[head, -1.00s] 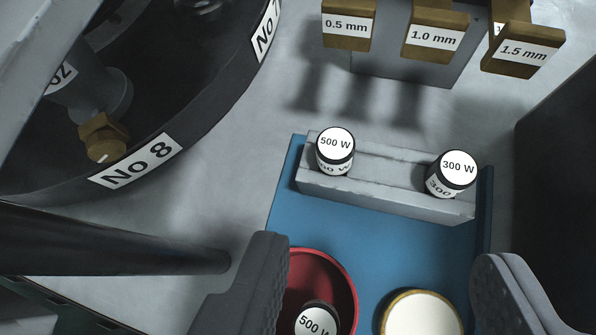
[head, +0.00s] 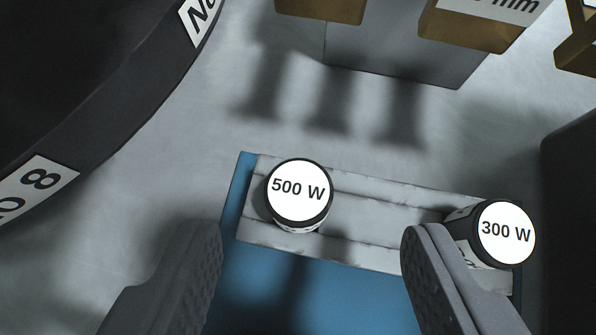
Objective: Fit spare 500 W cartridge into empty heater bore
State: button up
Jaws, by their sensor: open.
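The 500 W cartridge (head: 298,194) stands in the left part of a grey grooved rack, its white labelled top facing me. The 300 W cartridge (head: 500,234) stands at the right end of the same rack, partly behind my right finger. My gripper (head: 312,245) is open and empty, with one finger on each side of the 500 W cartridge in the picture. The fingertips appear just below it in the picture and do not touch it. The empty heater bore cannot be made out in this view.
The grey rack (head: 375,216) sits on a blue tray (head: 262,290). A dark round rim labelled 8 (head: 110,110) curves along the left. Brass blocks (head: 470,25) hang at the top by a grey block (head: 400,62). A dark body (head: 570,190) stands at right.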

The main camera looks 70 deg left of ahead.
aim_at(299, 204)
jog(key=x, duration=0.5)
jog(key=shift+s+d+f, duration=0.1)
jog(key=shift+s+f, duration=0.05)
jog(key=shift+s, duration=0.15)
jog(key=c, duration=1.1)
